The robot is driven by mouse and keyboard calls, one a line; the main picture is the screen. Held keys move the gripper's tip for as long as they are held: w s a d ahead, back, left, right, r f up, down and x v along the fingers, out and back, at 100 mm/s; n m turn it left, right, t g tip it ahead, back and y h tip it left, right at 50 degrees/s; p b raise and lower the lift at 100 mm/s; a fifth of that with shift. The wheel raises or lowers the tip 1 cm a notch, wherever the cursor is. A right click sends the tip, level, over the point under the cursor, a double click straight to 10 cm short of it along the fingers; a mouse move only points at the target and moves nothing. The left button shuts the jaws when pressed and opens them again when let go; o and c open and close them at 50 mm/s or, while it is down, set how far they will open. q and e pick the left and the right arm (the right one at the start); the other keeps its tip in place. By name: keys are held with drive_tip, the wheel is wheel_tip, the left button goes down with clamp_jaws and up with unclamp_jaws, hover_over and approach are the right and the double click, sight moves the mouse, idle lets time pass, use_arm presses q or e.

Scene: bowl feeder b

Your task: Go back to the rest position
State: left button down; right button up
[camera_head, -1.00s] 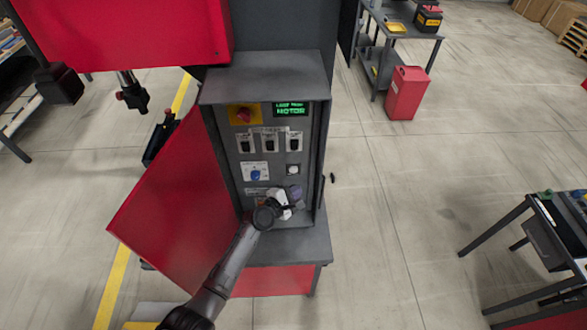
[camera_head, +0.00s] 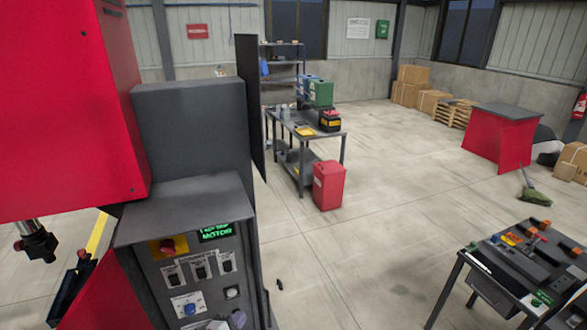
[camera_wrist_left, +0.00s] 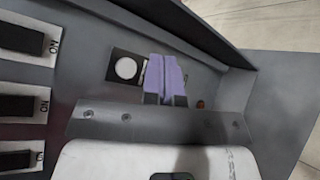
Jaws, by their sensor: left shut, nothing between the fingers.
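My left gripper (camera_head: 238,319) shows at the bottom edge of the head view, in front of the lower part of the control panel (camera_head: 205,246). Its purple fingers (camera_wrist_left: 165,76) are shut and empty in the left wrist view. They point toward the panel near a white round button (camera_wrist_left: 126,68); I cannot tell whether they touch anything. The panel carries a red knob on yellow (camera_head: 168,246), a lit green display (camera_head: 215,232), three black switches (camera_head: 200,270) and a blue knob (camera_head: 189,308). Most of my left arm is outside the head view. My right gripper is not in view.
The red cabinet door (camera_head: 106,297) stands open at the left. A tool-covered table (camera_head: 480,268) is at the lower right. A grey workbench (camera_head: 300,133), a red bin (camera_head: 328,186) and a red-sided table (camera_head: 500,140) stand farther back. Open floor lies between.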

use_arm(q)
drive_tip(key=s+r+m+g+y, duration=0.2)
drive_tip(key=s+r+m+g, duration=0.65)
drive_tip(key=m, duration=1.15)
drive_tip(key=s+a+r+t+y+p, duration=0.1)
drive_tip(key=s+a+y, duration=0.1)
drive_tip(key=s, duration=0.8)
drive_tip(key=s+a+r+t+y+p, duration=0.1)
drive_tip(key=s+r, duration=0.1)
drive_tip(key=s, duration=0.9)
drive_tip(key=s+f+g, duration=0.2)
drive_tip(key=s+f, duration=0.2)
drive_tip(key=s, duration=0.3)
drive_tip(key=s+f+g+p, duration=0.1)
drive_tip(key=s+f+g, duration=0.1)
drive_tip(key=s+f, duration=0.2)
drive_tip(key=s, duration=0.3)
drive_tip(key=shift+s+m, duration=0.3)
drive_tip(key=shift+m, duration=0.1)
drive_tip(key=shift+f, duration=0.1)
